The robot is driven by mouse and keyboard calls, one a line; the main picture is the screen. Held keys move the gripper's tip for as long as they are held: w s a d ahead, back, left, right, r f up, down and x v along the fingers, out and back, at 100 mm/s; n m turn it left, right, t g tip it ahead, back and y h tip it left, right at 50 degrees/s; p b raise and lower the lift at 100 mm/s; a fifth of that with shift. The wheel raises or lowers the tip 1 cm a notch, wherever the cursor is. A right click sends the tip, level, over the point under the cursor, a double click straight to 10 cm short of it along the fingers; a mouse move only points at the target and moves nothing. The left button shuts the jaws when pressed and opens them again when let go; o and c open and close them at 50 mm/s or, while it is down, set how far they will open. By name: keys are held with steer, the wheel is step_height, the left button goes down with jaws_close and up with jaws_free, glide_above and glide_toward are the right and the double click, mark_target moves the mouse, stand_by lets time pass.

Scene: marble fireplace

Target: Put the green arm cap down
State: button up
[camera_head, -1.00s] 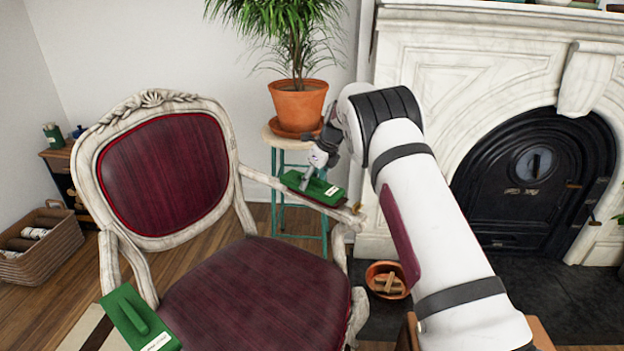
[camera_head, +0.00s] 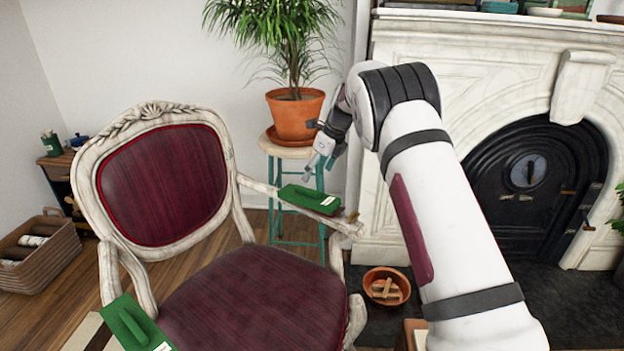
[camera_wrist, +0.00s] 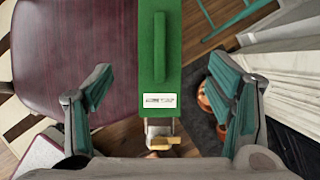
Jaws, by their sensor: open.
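A green arm cap (camera_head: 309,199) with a white label rests on the chair's armrest (camera_head: 259,186) nearer the fireplace. It also shows in the wrist view (camera_wrist: 160,74), with a raised ridge along its top. My gripper (camera_head: 318,168) is open and empty, a little above the cap and apart from it. In the wrist view its two fingers (camera_wrist: 158,98) stand wide to either side of the cap's labelled end. A second green arm cap (camera_head: 137,325) lies on the other armrest at the lower left.
The chair (camera_head: 250,295) has a dark red seat. A potted plant (camera_head: 294,115) on a teal-legged stool (camera_head: 318,212) stands close behind my gripper. The marble fireplace (camera_head: 470,50) is at the right. A terracotta bowl (camera_head: 387,286) of wood pieces and a basket (camera_head: 45,262) are on the floor.

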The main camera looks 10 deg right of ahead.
steer(key=s+r+n, duration=0.5)
steer(key=s+r, duration=0.7)
steer(key=r, duration=0.2)
steer(key=s+a+r+n+g, duration=0.1)
steer(key=s+r+n, duration=0.25)
steer(key=s, duration=0.45)
steer(key=s+a+r+n, duration=0.1)
steer(key=s+r+n, duration=0.25)
steer(key=s, duration=0.55)
steer(key=s+f+n+h, duration=0.1)
steer(key=s+n, duration=0.4)
steer(key=s, duration=0.6)
steer(key=s+f+n+g+h, duration=0.1)
steer(key=s+f+n, duration=0.3)
steer(key=s, duration=0.7)
steer(key=s+f+n+g+h, duration=0.1)
steer(key=s+f+n, duration=0.2)
steer(key=s+n, duration=0.3)
steer(key=s, duration=0.5)
steer(key=shift+s+d+n+p, duration=0.15)
steer(key=shift+d+n+p, duration=0.15)
steer(key=shift+n, duration=0.1)
steer(key=shift+r, duration=0.15)
step_height(320, 180, up, 22)
steer(key=t+p, duration=0.3)
steer(key=p, duration=1.7)
steer(key=shift+a+f+t, duration=0.15)
steer(key=shift+f+t, duration=0.1)
steer(key=shift+t, duration=0.05)
